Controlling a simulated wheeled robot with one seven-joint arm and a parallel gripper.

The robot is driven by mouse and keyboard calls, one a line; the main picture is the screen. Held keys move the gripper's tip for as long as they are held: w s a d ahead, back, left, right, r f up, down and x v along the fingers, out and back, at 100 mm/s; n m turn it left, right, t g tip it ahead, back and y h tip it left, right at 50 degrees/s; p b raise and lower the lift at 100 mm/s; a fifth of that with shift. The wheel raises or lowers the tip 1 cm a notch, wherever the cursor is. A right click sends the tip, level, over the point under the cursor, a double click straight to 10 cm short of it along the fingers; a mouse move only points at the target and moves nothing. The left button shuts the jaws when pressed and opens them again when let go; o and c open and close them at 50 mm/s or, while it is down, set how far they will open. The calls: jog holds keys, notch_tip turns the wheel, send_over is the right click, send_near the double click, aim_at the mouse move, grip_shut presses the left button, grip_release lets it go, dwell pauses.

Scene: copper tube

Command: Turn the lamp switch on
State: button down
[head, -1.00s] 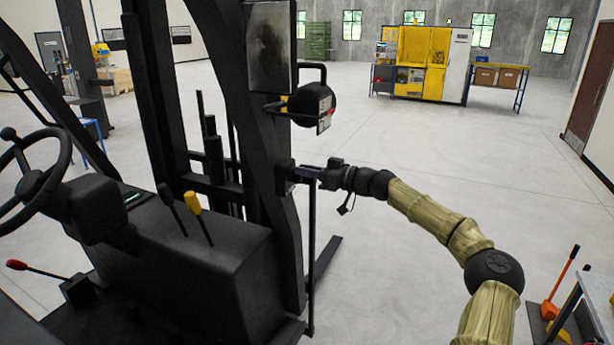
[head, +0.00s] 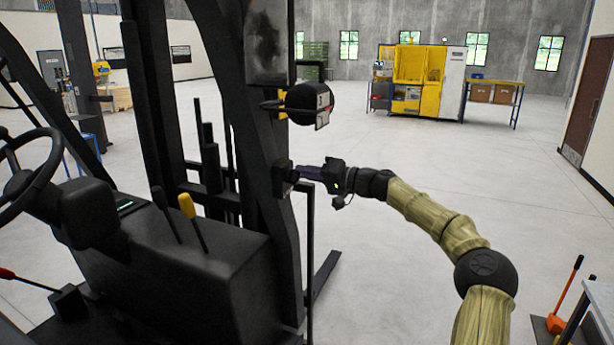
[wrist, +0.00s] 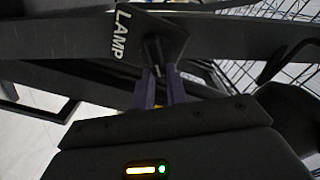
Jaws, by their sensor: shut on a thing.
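The lamp switch has a dark plate (wrist: 180,35) lettered "LAMP" in white, fixed to the forklift's black post. In the head view the switch (head: 283,181) is a small dark box on the right side of that post. My gripper (wrist: 160,76) has its two purple fingers close together at the plate, shut on the switch lever (wrist: 154,46). The lever is small and dark, partly hidden between the fingertips, so its exact position is hard to tell. In the head view my gripper (head: 298,173) reaches the switch from the right.
A round black lamp (head: 310,103) hangs on the post above the switch. A thin black upright bar (head: 310,260) stands just below my gripper. The forklift's levers and steering wheel (head: 30,175) are at left. Open floor lies behind and to the right.

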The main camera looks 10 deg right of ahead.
jog(key=shift+m, duration=0.5)
jog(key=c, duration=1.4)
grip_release()
jog(key=shift+f, duration=0.1)
jog(key=b+v, duration=0.6)
jog(key=v, duration=1.1)
jog(key=shift+d+b, duration=0.2)
jog(key=shift+b, duration=0.15)
